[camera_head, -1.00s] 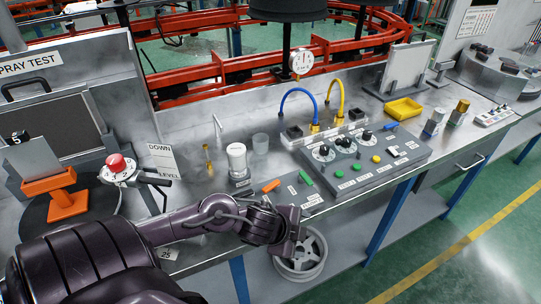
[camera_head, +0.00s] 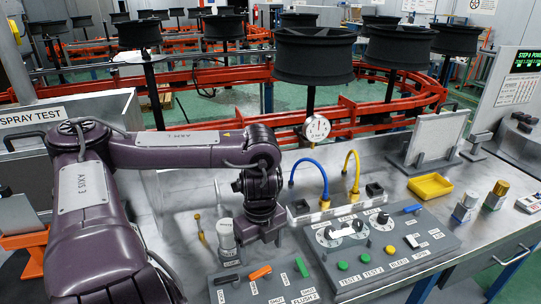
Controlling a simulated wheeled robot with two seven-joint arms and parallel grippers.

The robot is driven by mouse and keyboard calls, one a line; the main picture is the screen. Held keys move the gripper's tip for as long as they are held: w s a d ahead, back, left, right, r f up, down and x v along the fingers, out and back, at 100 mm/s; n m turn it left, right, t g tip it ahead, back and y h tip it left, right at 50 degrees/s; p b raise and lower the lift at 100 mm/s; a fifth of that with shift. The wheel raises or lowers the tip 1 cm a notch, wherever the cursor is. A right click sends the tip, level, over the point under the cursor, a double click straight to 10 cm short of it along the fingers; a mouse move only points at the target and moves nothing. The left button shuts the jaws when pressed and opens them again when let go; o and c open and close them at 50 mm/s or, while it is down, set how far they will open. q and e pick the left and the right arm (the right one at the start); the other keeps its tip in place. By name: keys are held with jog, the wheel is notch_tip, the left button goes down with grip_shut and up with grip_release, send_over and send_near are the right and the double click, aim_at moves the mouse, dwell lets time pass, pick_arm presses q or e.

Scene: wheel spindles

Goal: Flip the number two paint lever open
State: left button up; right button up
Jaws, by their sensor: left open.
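The small labels are mostly too blurred to read, so I cannot tell which is the number two paint lever. All three look laid nearly flat. My left gripper (camera_head: 264,238) points down from the wrist, above and behind the orange lever, beside a white-capped cylinder (camera_head: 226,236). It is open with nothing visible in it; its fingertips are small and dark. My right gripper is out of view.
A larger control box (camera_head: 376,243) with dials, coloured buttons and a blue lever (camera_head: 412,209) stands right of the panel. Blue (camera_head: 309,163) and yellow (camera_head: 351,165) hoses rise behind it. A yellow tray (camera_head: 430,186) lies farther right. A thin brass-coloured rod (camera_head: 199,228) stands left of the cylinder.

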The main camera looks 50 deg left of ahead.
aim_at(260, 272)
pick_arm(q)
jog(key=f, duration=0.1)
jog(key=s+f, duration=0.1)
jog(key=f, duration=0.1)
jog(key=shift+f, duration=0.3)
jog(key=f, duration=0.2)
jog(key=f+b, duration=0.1)
jog(key=shift+w+f, duration=0.2)
jog(key=shift+w, duration=0.05)
jog(key=shift+f, duration=0.15)
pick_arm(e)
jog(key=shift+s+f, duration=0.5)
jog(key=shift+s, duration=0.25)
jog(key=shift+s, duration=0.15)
